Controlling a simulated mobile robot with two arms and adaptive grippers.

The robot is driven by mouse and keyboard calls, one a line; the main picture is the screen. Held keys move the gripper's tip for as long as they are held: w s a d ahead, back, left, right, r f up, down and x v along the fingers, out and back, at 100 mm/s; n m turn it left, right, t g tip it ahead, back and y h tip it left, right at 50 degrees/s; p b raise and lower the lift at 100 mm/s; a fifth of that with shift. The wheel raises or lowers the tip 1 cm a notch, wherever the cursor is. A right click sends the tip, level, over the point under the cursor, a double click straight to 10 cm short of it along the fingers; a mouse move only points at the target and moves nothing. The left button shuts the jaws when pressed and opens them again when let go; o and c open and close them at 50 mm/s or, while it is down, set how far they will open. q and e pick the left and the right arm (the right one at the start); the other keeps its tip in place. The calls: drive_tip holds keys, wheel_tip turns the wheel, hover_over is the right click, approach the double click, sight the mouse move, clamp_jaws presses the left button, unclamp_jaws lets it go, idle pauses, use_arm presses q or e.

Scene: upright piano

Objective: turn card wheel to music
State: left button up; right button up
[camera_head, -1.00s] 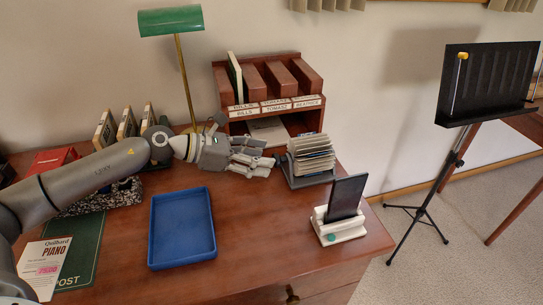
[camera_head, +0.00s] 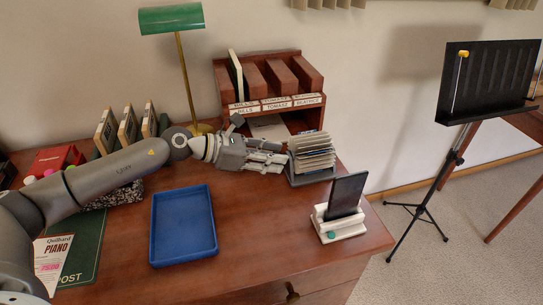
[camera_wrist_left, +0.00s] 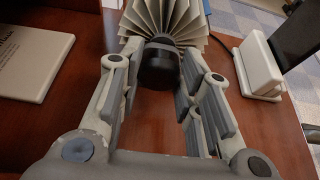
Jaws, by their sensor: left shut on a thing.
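The card wheel (camera_head: 313,155), a fan of pale cards on a dark base, stands near the back right of the wooden desk. My left gripper (camera_head: 283,158) reaches it from the left. In the left wrist view, the fanned cards (camera_wrist_left: 165,18) are straight ahead, and the black round knob (camera_wrist_left: 158,68) on the wheel's side sits between the two fingers. My left gripper is shut on this knob. The card labels cannot be read. My right gripper is not in view.
A wooden sorter (camera_head: 272,88) with labelled slots stands behind the wheel. A phone-like slab in a white stand (camera_head: 342,228) is at front right. A blue tray (camera_head: 183,228) and a green lamp (camera_head: 171,19) are to the left. A black music stand (camera_head: 487,83) is off the desk.

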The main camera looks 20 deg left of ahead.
use_arm(q)
drive_tip(key=n, duration=0.1)
drive_tip(key=n+g+h, duration=0.1)
drive_tip(key=shift+w+a+n, duration=0.1)
drive_tip(key=shift+w+n, duration=0.05)
drive_tip(key=shift+n, duration=0.15)
drive_tip(key=shift+w+f+n+g+h, duration=0.1)
drive_tip(key=shift+n+g+h, duration=0.65)
drive_tip(key=shift+n, duration=0.45)
drive_tip(key=o, duration=1)
drive_tip(key=shift+a, duration=0.1)
drive_tip(key=v, duration=1.2)
